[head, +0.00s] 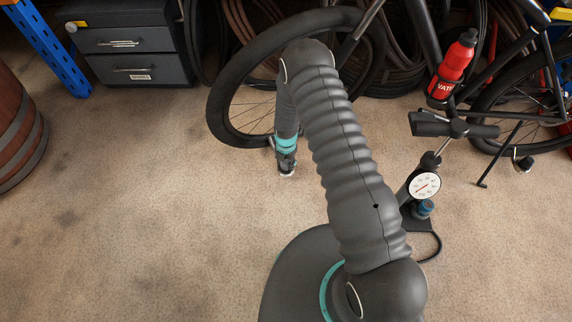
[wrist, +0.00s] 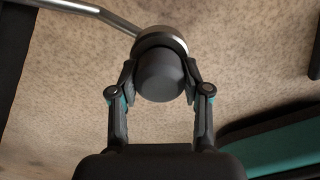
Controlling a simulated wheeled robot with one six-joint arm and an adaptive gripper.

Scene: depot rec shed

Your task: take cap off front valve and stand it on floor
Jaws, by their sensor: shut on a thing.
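The front wheel (head: 228,85) of the bicycle stands upright behind my arm. My gripper (head: 287,171) points down beside its lower tyre, just above the floor. In the wrist view my gripper (wrist: 160,85) is shut on a dark grey round cap (wrist: 160,78), one finger on each side. A bent silver valve stem (wrist: 95,8) comes in from the upper left and ends in a silver ring (wrist: 150,38) against the cap. The cap looks in line with the ring; whether it is still seated cannot be told. In the head view my gripper hides the cap.
A floor pump (head: 424,187) with a white gauge and a hose stands to the right of my arm. A grey drawer cabinet (head: 135,45) is at the back left, a wooden barrel (head: 18,130) at the left edge. The carpeted floor (head: 130,200) at left is clear.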

